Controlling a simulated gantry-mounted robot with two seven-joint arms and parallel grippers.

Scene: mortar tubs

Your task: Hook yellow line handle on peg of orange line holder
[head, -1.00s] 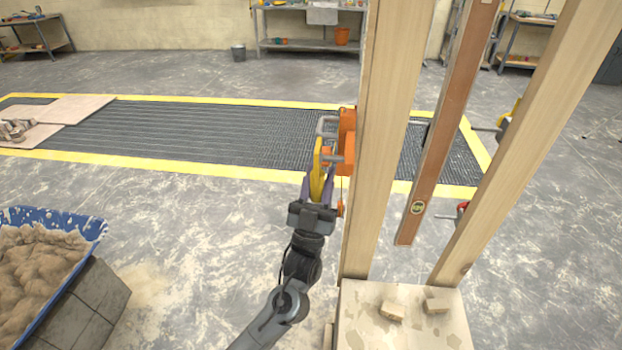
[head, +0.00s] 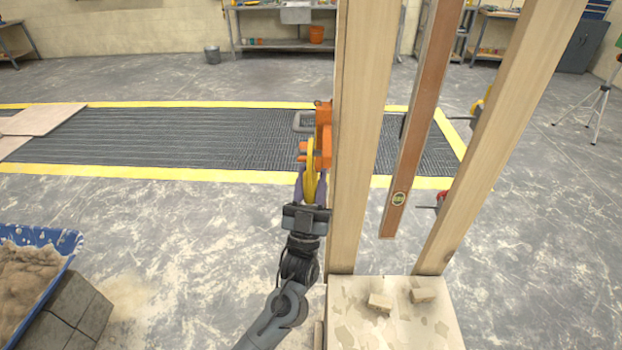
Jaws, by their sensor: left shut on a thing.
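The orange line holder (head: 324,135) is fixed on the left side of the left wooden post, with a grey metal loop (head: 302,122) sticking out to its left. The yellow line handle (head: 310,172) is upright, just below and left of the holder body. My left gripper (head: 311,186) is shut on the yellow line handle from below. The handle's top overlaps the holder's small orange projection in the picture; I cannot tell whether it sits around the peg or in front of it. My right gripper is not in view.
Wooden posts (head: 360,140) stand on a pale block (head: 395,310) with small wood pieces on it. A brown level (head: 418,130) hangs between them. A blue mortar tub (head: 45,237) stands on grey blocks at lower left. The floor between tub and posts is clear.

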